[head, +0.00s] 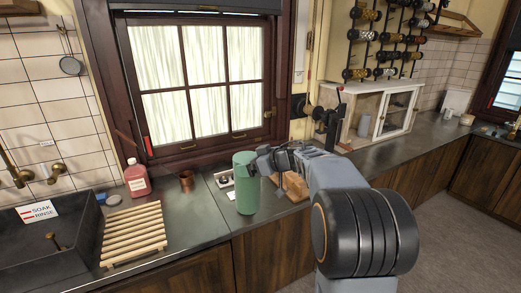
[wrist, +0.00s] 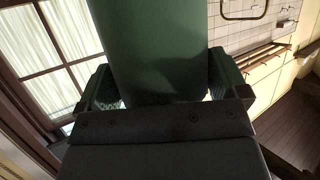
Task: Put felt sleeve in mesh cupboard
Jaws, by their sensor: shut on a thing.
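The felt sleeve (head: 246,185) is a green upright cylinder over the counter in the middle of the head view. I cannot tell whether its base touches the counter. My gripper (head: 258,163) reaches it from the right and is shut on its upper part. In the wrist view, the sleeve (wrist: 155,50) fills the space between the two fingers (wrist: 160,90). The mesh cupboard (head: 388,88) is a pale box on the counter at the right, with a white-framed front. A grey upright object (head: 365,126) shows at its left front part.
A slatted wooden rack (head: 133,233), a red bottle (head: 137,178) and a copper cup (head: 186,181) stand left of the sleeve. A wooden block (head: 293,187) lies just right of it, partly behind my arm. A dark tap-like fixture (head: 327,118) stands before the cupboard's left side.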

